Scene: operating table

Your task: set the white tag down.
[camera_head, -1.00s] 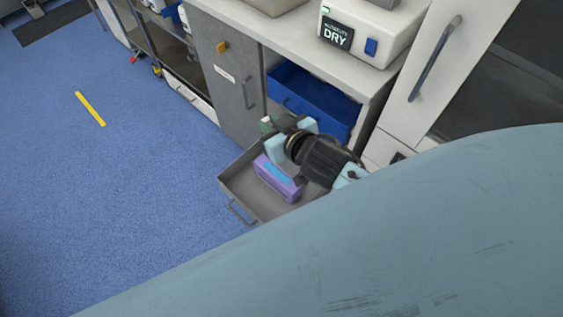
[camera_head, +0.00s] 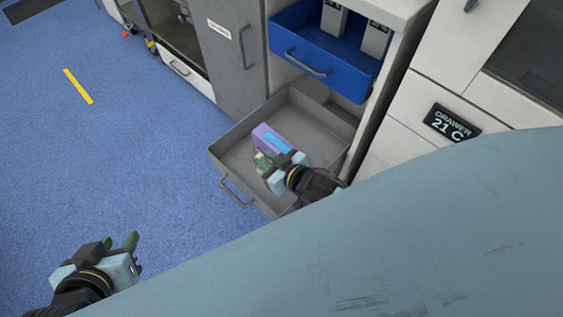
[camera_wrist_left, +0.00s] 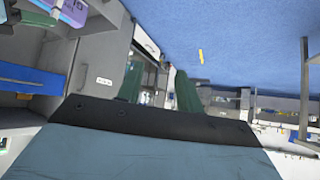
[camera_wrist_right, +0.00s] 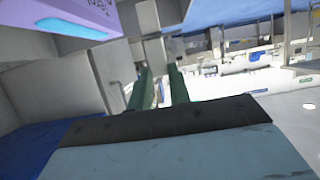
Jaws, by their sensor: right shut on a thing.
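My right gripper (camera_head: 265,162) is over the open grey drawer (camera_head: 232,187), close beside a purple box with a blue top strip (camera_head: 262,132). Its green fingers (camera_wrist_right: 160,88) are close together, shut on a thin thing; a pale piece (camera_wrist_right: 154,62) shows near the tips in the right wrist view, and I cannot clearly make out the white tag there. The purple box also shows in the right wrist view (camera_wrist_right: 40,18). My left gripper (camera_head: 122,243) is apart from this, above the blue floor at lower left, its fingers spread and empty.
A blue drawer (camera_head: 300,65) stands open above the grey one, holding two grey objects (camera_head: 375,40). A grey cabinet door (camera_head: 230,70) is on its left. A display reading 21 C (camera_head: 452,122) is on the right. A large blue-grey surface (camera_head: 420,240) fills the lower right.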

